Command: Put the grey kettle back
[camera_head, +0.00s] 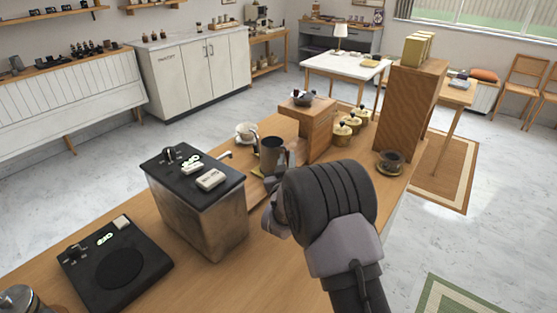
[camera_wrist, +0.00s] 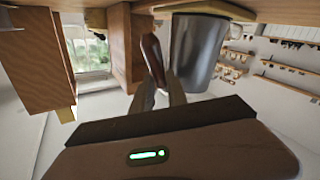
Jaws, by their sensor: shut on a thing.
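The grey kettle (camera_head: 271,160) is in the middle of the head view, upright above the wooden counter, just beyond my arm. In the wrist view the kettle (camera_wrist: 198,50) shows as a grey tapered body with a brown handle. My gripper (camera_wrist: 160,90) is shut on that handle. In the head view my wrist hides most of the gripper and the kettle's near side. I cannot tell whether the kettle's base touches the surface under it. A black hot plate (camera_head: 118,264) with a round dark disc lies on the counter at the lower left.
A metal box with a black top (camera_head: 195,200) stands left of my arm. A white cup (camera_head: 246,132) is behind the kettle.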

